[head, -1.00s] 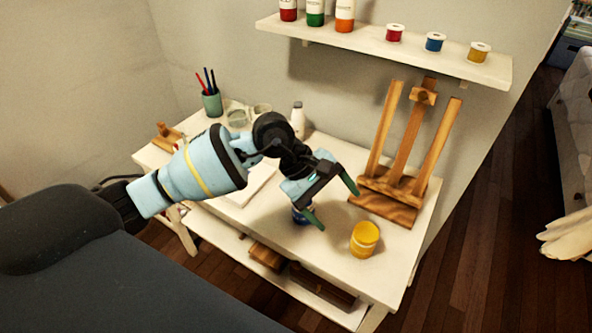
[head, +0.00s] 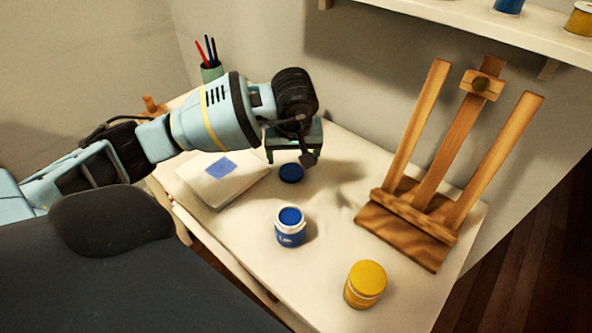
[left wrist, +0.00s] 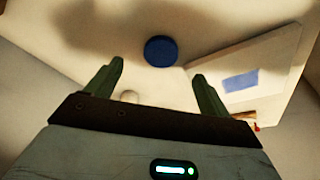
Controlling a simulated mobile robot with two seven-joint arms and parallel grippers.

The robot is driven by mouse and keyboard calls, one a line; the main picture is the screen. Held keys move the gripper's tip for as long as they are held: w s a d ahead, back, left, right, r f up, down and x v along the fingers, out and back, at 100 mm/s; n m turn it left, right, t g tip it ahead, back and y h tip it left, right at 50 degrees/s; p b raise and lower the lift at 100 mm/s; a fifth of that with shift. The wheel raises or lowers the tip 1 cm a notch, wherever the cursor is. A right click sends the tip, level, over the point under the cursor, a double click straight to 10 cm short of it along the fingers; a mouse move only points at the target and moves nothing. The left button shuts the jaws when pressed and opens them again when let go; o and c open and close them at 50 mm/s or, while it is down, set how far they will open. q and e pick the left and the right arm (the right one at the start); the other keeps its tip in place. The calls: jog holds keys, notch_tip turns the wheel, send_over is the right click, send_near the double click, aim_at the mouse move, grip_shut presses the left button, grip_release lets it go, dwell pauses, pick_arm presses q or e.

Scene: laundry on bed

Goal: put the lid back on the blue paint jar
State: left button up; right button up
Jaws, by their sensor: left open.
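The blue paint jar (head: 290,236) stands upright and open on the white table, with blue paint showing at its mouth. Its round blue lid (head: 291,173) lies flat on the table behind the jar, apart from it. The lid also shows in the left wrist view (left wrist: 161,51), just beyond the fingertips and between their lines. My left gripper (head: 291,157) is open and empty, above and just behind the lid in the head view. Its two green fingers (left wrist: 157,72) are spread in the left wrist view. My right gripper is in neither view.
A yellow jar (head: 365,284) stands at the front right of the table. A wooden easel (head: 405,236) stands at the right, and a notebook with a blue patch (head: 200,185) lies left of the lid. A pencil cup (head: 211,72) is at the back left. A shelf (head: 480,20) hangs above.

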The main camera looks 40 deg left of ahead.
aim_at(291, 171)
pick_arm(q)
jog(key=shift+x, duration=1.15)
jog(key=shift+a+x, duration=0.15)
jog(key=shift+x, duration=1.2)
jog(key=shift+a+x, duration=0.2)
jog(key=shift+x, duration=1.15)
jog(key=shift+w+r, duration=0.1)
jog(key=shift+c, duration=0.4)
jog(key=c, duration=1)
